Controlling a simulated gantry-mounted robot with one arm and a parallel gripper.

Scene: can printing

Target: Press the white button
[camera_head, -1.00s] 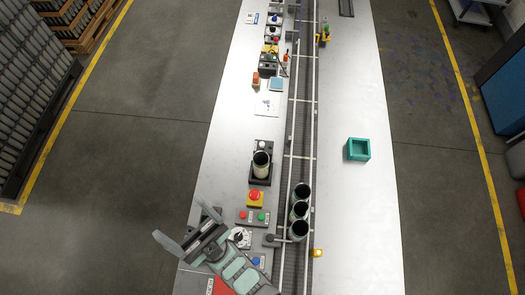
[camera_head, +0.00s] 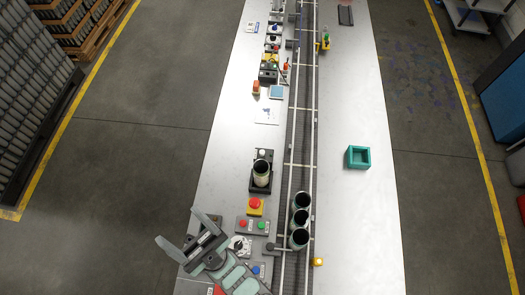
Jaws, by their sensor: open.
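The white button (camera_head: 262,153) is a small pale knob at the far end of a black station (camera_head: 261,187) on the left side of the table. An open dark can (camera_head: 261,170) stands upright on that station, just in front of the button. My gripper (camera_head: 180,227) is at the lower left, over the table's left edge. Its two grey fingers are spread apart with nothing between them. It is apart from the white button, which lies farther up and to the right. My arm hides part of the table's near left corner.
A red button on a yellow box (camera_head: 255,206) and a red-and-green button panel (camera_head: 252,225) lie between gripper and station. Several open cans (camera_head: 300,218) stand on the conveyor (camera_head: 302,120). A teal box (camera_head: 358,157) sits on the clear right side.

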